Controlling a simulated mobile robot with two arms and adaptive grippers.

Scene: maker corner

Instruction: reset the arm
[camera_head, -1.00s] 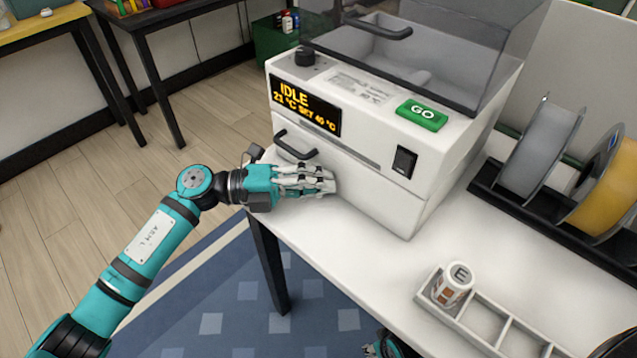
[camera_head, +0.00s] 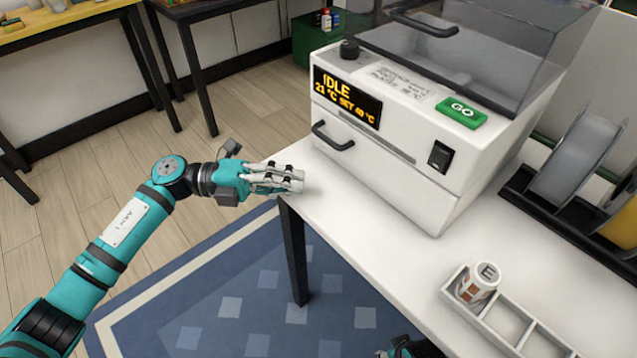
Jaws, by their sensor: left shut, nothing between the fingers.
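My left arm (camera_head: 125,221) is teal with dark bands and reaches in from the left. My left gripper (camera_head: 300,181) is shut and empty, beside the left corner of the white table. It is to the left of the white machine's drawer handle (camera_head: 333,136) and apart from it. Only a small dark and teal part of my right arm (camera_head: 405,347) shows at the bottom edge; its fingers cannot be made out.
The white machine (camera_head: 400,190) stands on the white table (camera_head: 375,239), its display (camera_head: 346,97) reading IDLE. A sectioned tray (camera_head: 508,322) holds a canister marked E (camera_head: 479,283). Spools (camera_head: 578,160) stand at right. Open floor (camera_head: 95,184) lies at left.

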